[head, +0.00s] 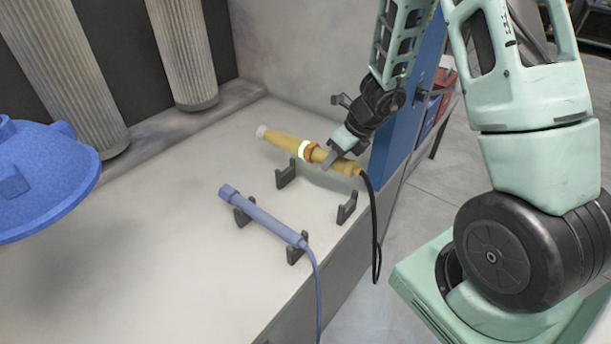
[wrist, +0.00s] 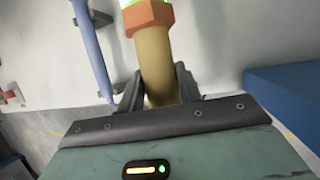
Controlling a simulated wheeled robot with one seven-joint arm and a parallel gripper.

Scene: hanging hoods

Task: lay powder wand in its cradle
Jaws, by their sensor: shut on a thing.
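A yellow wand (head: 285,141) with a pale tip, a glowing green band and an orange collar is held in my gripper (head: 336,157). I take it to be the powder wand. The fingers close around its body behind the collar, and it also shows between them in the wrist view (wrist: 157,70). A black cable hangs from its rear end. An empty cradle of two dark brackets, one inner (head: 286,174) and one near the edge (head: 347,208), stands on the bench. The wand is apart from the brackets, roughly parallel to their line, appearing above or behind them.
A blue wand (head: 263,217) lies in a second pair of dark brackets (head: 297,250) beside the empty cradle, its cable over the bench edge. A large blue hood (head: 40,180) is at left. Grey ribbed columns (head: 183,50) stand behind. A blue panel (head: 408,110) borders the right.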

